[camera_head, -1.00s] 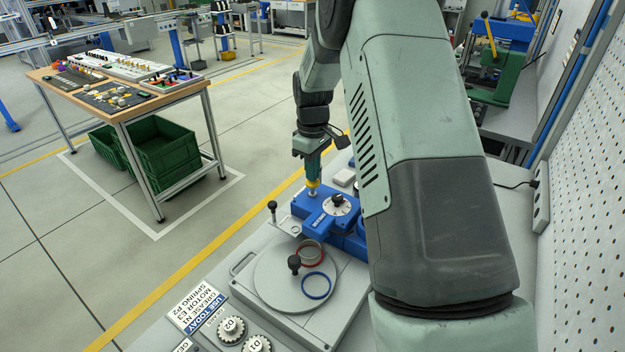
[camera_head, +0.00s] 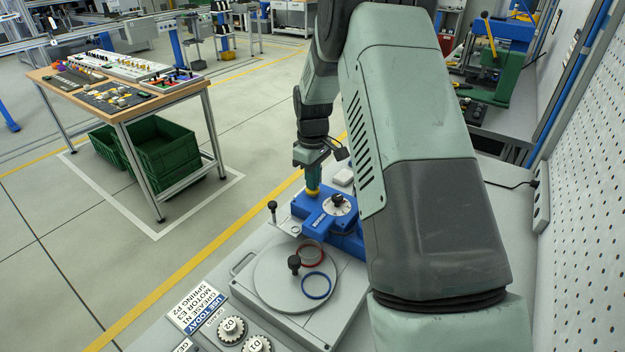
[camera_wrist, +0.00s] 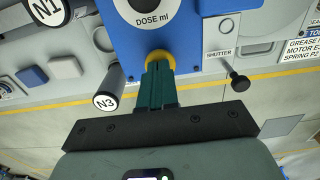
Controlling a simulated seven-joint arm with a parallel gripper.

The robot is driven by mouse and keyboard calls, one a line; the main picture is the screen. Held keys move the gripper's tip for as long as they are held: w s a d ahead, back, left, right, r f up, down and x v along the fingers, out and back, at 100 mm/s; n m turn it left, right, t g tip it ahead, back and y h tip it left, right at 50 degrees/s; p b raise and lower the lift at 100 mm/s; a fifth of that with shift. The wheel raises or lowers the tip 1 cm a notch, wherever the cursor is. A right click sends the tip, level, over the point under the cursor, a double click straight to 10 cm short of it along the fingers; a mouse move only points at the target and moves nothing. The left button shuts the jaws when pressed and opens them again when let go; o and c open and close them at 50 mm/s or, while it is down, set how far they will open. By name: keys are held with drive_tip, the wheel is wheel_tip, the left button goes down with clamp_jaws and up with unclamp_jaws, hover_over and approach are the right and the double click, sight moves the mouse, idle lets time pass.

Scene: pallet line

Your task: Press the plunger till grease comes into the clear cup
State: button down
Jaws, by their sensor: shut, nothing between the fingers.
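The blue grease dispenser (camera_head: 315,212) stands on the bench, with a round dose dial (camera_head: 338,203) on top. Its yellow plunger (camera_head: 312,192) is at the far left end. My gripper (camera_head: 313,186) is shut and empty, with its fingertips on top of the plunger. In the wrist view, the teal fingers (camera_wrist: 158,78) cover much of the yellow plunger head (camera_wrist: 160,58). A red-edged, see-through round cup (camera_head: 311,252) and a blue ring (camera_head: 316,286) are on the grey round plate (camera_head: 270,280). I cannot make out grease.
A black-knobbed post (camera_head: 272,207) stands left of the dispenser, and a black knob (camera_head: 294,263) stands on the plate. The wrist view shows a shutter knob (camera_wrist: 238,80) and a cylinder marked N3 (camera_wrist: 108,97) near the fingers. Gears (camera_head: 231,328) lie in front.

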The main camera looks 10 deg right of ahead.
drive_tip(key=shift+r, duration=3.5)
drive_tip(key=shift+f, duration=2.15)
wheel_tip(320, 180, up, 7)
drive_tip(key=shift+f, duration=2.85)
drive_tip(key=shift+f, duration=0.1)
